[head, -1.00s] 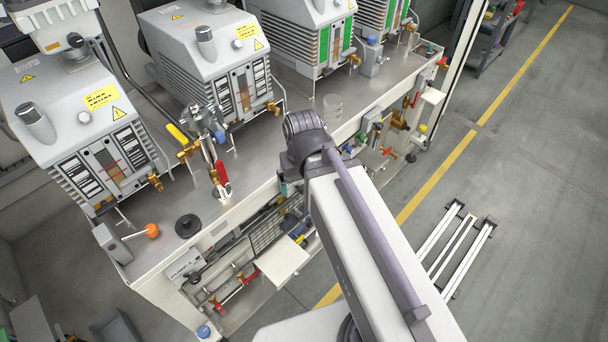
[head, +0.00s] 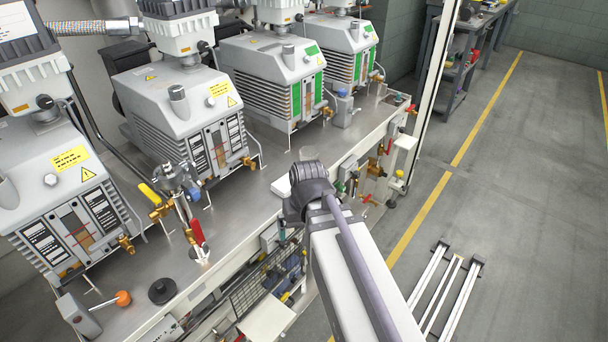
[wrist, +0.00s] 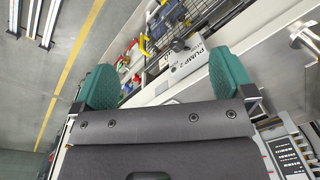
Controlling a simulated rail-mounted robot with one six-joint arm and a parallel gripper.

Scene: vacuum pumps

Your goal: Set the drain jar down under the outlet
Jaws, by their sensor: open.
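Brass outlet taps stick out at the pump fronts, one on the second pump (head: 249,162) and one on the nearest pump (head: 126,243). In the wrist view my gripper (wrist: 166,80) is open, its two green-padded fingers wide apart with nothing between them. The wrist view does not show the jar.
A valve assembly with a red handle (head: 197,231) and a yellow handle (head: 150,194) stands between the two nearest pumps. A black round knob (head: 162,291) and an orange-knobbed lever (head: 123,298) are at the bench's near end.

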